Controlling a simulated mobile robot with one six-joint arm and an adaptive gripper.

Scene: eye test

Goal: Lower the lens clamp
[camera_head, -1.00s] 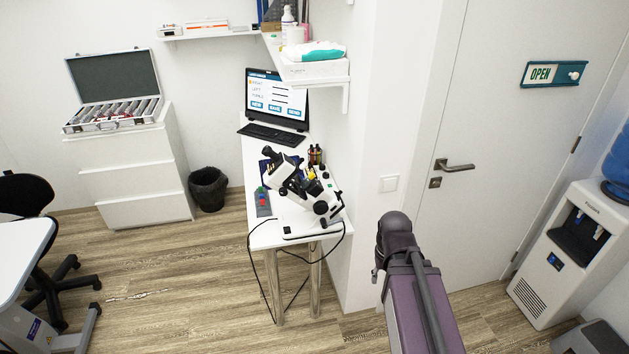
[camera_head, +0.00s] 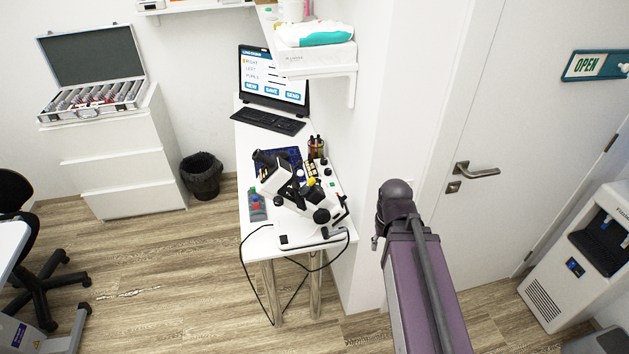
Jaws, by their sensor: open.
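A white and black lens-measuring device (camera_head: 296,193), looking like a tilted microscope, stands on the narrow white desk (camera_head: 262,243). It has a black eyepiece at upper left, a black knob at lower right, and small yellow parts near its middle. I cannot tell which small part is the lens clamp. My purple arm with a dark rounded joint rises at the bottom centre, right of the desk and apart from the device. My gripper is not in view.
A keyboard (camera_head: 267,121) and monitor (camera_head: 274,78) stand at the desk's back. A shelf with a box (camera_head: 318,58) overhangs its right side. A black cable (camera_head: 246,285) hangs in front. A water cooler (camera_head: 590,255) stands at right. The floor (camera_head: 170,270) left of the desk is largely clear.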

